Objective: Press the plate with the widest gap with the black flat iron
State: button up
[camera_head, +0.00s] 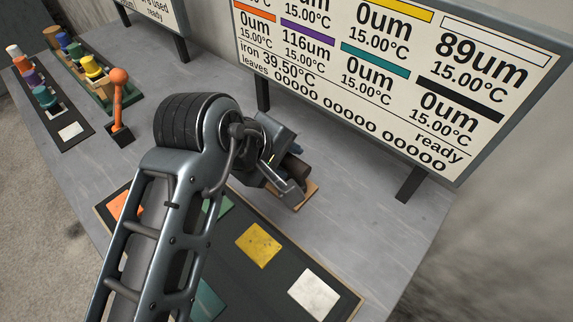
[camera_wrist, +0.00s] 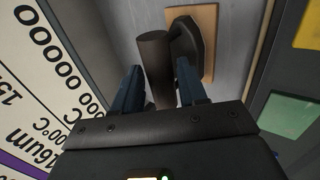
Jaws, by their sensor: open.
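The black flat iron (camera_wrist: 190,42) rests on a small wooden board (camera_wrist: 208,20). Its dark handle (camera_wrist: 154,68) stands between the two blue fingers of my gripper (camera_wrist: 158,85), which is open. In the head view my gripper (camera_head: 285,165) is over the board (camera_head: 308,194) and hides most of the iron. Plates lie on a dark mat (camera_head: 285,285): orange (camera_head: 125,203), green (camera_head: 217,208), yellow (camera_head: 258,245), white (camera_head: 313,292) and teal (camera_head: 208,300). My arm hides part of the mat; I see no purple plate. The display (camera_head: 350,75) reads 116um under purple, 89um under white.
The display stands behind the iron and reads iron 39.50°C and ready; its top is cut off. An orange lever (camera_head: 118,95) stands at the left. Racks of coloured cylinders (camera_head: 88,68) stand beyond it. The grey table is clear between lever and display.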

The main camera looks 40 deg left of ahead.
jog(key=shift+x, duration=0.85)
jog(key=shift+a, duration=0.1)
grip_shut()
jog(key=shift+r, duration=0.1)
